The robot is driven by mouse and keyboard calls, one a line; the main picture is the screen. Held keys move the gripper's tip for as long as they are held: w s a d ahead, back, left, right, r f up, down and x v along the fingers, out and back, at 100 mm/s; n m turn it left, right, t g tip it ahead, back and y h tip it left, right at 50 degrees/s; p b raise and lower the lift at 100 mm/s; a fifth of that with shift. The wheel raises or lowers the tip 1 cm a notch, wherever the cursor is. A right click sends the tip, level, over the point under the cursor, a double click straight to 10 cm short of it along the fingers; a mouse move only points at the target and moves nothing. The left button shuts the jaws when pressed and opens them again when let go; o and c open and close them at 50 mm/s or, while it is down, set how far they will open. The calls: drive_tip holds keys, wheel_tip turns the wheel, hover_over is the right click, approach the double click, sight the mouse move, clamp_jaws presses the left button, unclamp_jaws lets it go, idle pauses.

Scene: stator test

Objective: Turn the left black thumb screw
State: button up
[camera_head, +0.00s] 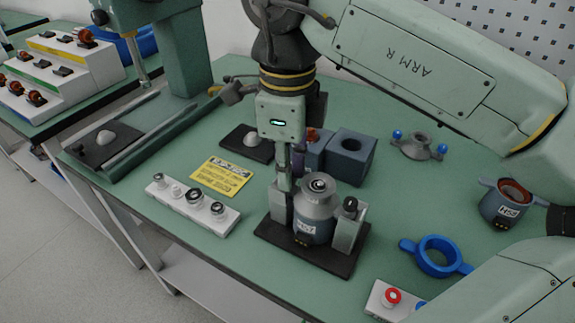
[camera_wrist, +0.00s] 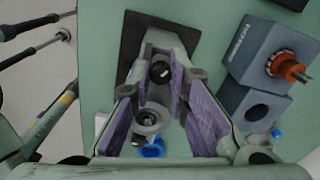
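A grey stator housing (camera_head: 315,212) stands upright in a fixture on a black base plate (camera_head: 272,238). The right black thumb screw (camera_head: 350,204) tops the fixture's right post. My gripper (camera_head: 284,178) points down over the left post and hides its screw in the head view. In the wrist view a black thumb screw (camera_wrist: 160,73) lies between my gripper's purple-padded fingertips (camera_wrist: 163,66). The fingers stand apart on either side of it; contact cannot be made out. The round top of the housing (camera_wrist: 147,120) shows closer to the palm.
A white strip with several knobs (camera_head: 193,206) and a yellow sign (camera_head: 222,176) lie left of the fixture. Blue-grey blocks (camera_head: 350,158) stand behind it. A blue ring (camera_head: 437,256) lies to the right. The green tabletop (camera_head: 390,215) is clear between them.

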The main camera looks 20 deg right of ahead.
clamp_jaws()
drive_tip(key=shift+f+m+b, duration=0.2)
drive_tip(key=shift+m+b, duration=0.35)
drive_tip(key=shift+m, duration=0.05)
drive_tip(key=m, duration=0.2)
drive_tip(key=m+b, duration=0.1)
drive_tip(key=shift+r+m, duration=0.2)
drive_tip(key=shift+m, duration=0.2)
drive_tip(key=o, duration=0.6)
unclamp_jaws()
